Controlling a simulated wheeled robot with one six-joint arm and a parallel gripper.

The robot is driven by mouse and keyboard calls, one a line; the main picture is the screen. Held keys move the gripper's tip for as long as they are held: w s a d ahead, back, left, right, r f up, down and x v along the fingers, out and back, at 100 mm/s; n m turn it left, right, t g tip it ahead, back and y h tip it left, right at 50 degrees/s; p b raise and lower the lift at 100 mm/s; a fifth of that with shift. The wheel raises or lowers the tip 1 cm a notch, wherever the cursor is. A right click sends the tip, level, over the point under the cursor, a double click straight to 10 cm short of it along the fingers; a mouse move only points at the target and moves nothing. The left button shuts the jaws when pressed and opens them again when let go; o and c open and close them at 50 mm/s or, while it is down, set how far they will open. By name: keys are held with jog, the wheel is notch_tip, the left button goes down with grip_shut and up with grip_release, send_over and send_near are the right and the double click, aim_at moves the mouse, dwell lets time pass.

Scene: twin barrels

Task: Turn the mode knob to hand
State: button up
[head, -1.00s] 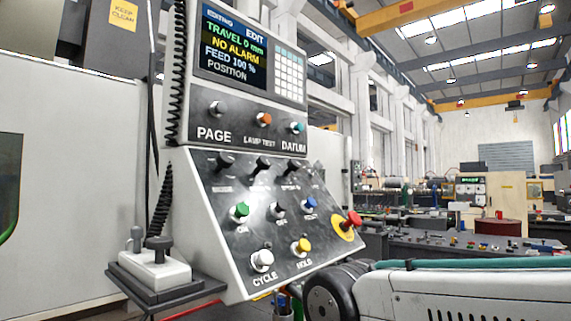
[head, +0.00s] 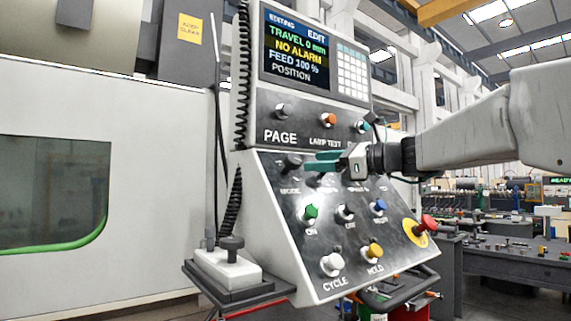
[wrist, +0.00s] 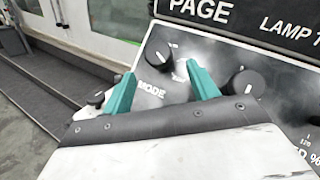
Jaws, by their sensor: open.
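The mode knob (head: 291,161) is a black rotary knob at the left end of the knob row on the sloped panel, above the MODE label. In the wrist view the mode knob (wrist: 160,46) stands ahead of my fingertips, with a short white pointer mark on it. The small position lettering beside it is too blurred to read. My gripper (head: 308,162) has teal fingers just right of the knob in the head view. In the wrist view my gripper (wrist: 160,68) is open, its fingers spread on either side of the MODE label, with nothing between them.
Another black knob (wrist: 246,82) stands to the right of my fingers. The screen (head: 297,55) reads EDIT. Below are green (head: 310,213), blue (head: 379,206) and yellow buttons (head: 373,250) and a red emergency stop (head: 428,223).

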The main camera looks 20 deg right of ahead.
aim_at(299, 162)
jog(key=x, duration=0.7)
jog(key=shift+w+a, duration=0.15)
jog(key=shift+w, duration=0.05)
